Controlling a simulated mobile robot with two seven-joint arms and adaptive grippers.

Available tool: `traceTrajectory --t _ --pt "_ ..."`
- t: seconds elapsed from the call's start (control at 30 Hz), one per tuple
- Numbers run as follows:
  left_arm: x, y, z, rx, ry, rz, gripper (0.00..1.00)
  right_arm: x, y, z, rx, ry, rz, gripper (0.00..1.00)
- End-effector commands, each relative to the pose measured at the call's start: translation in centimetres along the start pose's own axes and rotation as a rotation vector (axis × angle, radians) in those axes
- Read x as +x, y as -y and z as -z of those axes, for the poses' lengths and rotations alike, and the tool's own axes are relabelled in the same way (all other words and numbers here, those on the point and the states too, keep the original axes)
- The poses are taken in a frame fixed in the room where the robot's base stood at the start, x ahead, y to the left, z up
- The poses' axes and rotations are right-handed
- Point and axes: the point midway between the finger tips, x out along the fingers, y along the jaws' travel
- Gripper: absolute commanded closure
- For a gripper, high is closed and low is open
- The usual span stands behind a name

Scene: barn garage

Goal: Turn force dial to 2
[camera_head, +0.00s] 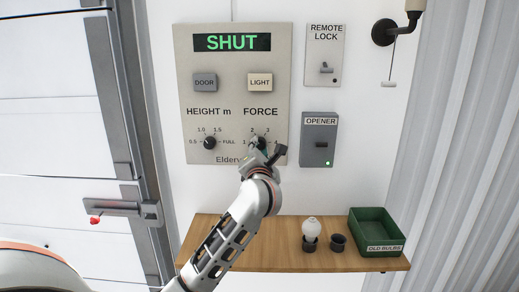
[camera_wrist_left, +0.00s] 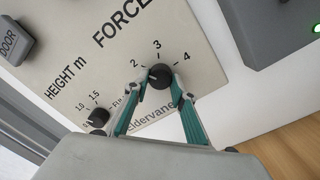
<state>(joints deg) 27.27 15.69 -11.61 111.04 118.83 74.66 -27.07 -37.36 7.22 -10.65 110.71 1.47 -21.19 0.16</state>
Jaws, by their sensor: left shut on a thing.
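The control panel (camera_head: 235,125) hangs on the white wall and its screen reads SHUT. The black FORCE dial (camera_head: 261,141) is at its lower right, with numbers 1 to 4 around it. In the left wrist view the dial (camera_wrist_left: 160,76) sits between the teal fingers of my left gripper (camera_wrist_left: 158,88), which is shut on it. In the head view my left gripper (camera_head: 262,147) partly covers the dial. I cannot tell for sure which number its pointer faces. My right gripper is not in view.
The HEIGHT dial (camera_head: 210,142) is left of the FORCE dial, with DOOR (camera_head: 205,82) and LIGHT (camera_head: 260,82) buttons above. The OPENER box (camera_head: 319,150) is close on the right. A wooden shelf (camera_head: 270,261) below bears a bulb (camera_head: 312,227) and a green bin (camera_head: 377,240).

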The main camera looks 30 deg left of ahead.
Motion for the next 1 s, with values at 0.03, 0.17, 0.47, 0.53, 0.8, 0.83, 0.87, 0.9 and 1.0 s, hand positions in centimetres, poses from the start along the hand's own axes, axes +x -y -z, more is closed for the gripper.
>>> traceTrajectory --t 0.03,0.17,0.47,0.53,0.8,0.83,0.87,0.9,1.0 --pt "0.0 0.1 0.1 0.000 -0.002 0.003 0.97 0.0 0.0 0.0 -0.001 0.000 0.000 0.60" --pt "0.0 0.1 0.1 0.000 -0.002 0.003 0.97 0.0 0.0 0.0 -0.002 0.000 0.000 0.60" --pt "0.0 0.1 0.1 0.001 -0.001 0.002 0.58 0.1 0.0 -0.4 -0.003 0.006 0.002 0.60" --pt "0.0 0.1 0.1 0.001 -0.001 0.001 0.58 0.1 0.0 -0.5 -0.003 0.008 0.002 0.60" --pt "-1.2 0.2 0.0 0.001 0.001 0.003 0.58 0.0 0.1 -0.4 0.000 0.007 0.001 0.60" --pt "-1.6 0.1 0.0 0.000 0.001 0.003 0.58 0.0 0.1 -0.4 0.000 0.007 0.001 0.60" --pt "-2.0 0.1 0.0 0.000 0.000 0.003 0.58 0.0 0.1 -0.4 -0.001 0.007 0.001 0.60" --pt "-2.8 0.1 0.0 0.000 0.001 0.003 0.58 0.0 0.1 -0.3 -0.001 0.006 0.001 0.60" --pt "-4.9 0.1 0.0 -0.001 0.001 0.004 0.58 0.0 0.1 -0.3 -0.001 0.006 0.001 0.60"
